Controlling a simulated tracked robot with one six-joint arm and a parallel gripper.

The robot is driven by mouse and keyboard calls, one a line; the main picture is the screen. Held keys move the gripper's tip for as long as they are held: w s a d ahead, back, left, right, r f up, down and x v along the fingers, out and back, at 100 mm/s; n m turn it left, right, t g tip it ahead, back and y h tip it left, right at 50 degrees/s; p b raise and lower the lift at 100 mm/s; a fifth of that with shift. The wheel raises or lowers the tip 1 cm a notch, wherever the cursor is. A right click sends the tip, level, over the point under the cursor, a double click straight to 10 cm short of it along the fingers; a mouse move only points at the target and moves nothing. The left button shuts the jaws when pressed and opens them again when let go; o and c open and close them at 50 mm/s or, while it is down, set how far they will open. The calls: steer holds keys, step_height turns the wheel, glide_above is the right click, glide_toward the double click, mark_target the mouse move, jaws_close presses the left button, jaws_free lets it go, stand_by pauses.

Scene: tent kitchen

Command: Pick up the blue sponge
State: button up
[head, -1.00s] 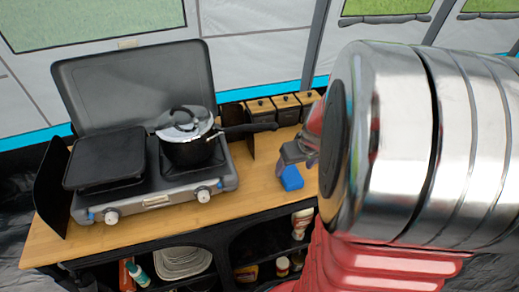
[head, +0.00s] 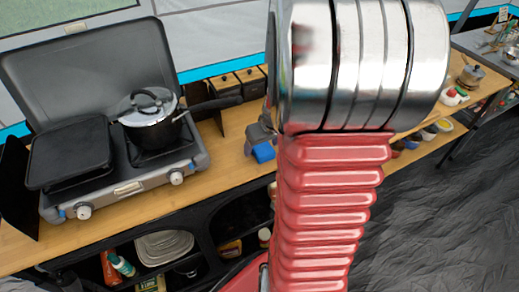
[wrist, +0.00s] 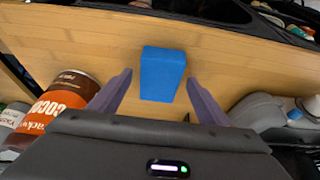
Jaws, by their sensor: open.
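The blue sponge (wrist: 162,74) lies on the wooden counter in the wrist view, ahead of and between my gripper's two fingers. My gripper (wrist: 157,92) is open, with a finger on each side of the sponge's near end and a visible gap on both sides. In the head view, the sponge (head: 263,153) is partly seen beside my gripper (head: 258,138), near the counter's front part. My arm hides the counter to the right of it.
A camp stove (head: 120,165) with a lidded pot (head: 152,121) stands left on the counter (head: 217,165). The pot's handle points toward my gripper. Dark boxes (head: 224,86) stand behind. A cocoa can (wrist: 60,108) is left of my gripper, and a grey bottle (wrist: 262,112) is right.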

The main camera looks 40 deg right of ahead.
mark_target(262, 147)
steer(key=shift+w+f, duration=0.1)
steer(key=shift+f, duration=0.25)
stand_by(0.3)
steer(key=c, duration=1.2)
steer(key=shift+r, duration=0.15)
step_height(262, 147, up, 10)
steer(key=shift+f, duration=0.1)
stand_by(0.4)
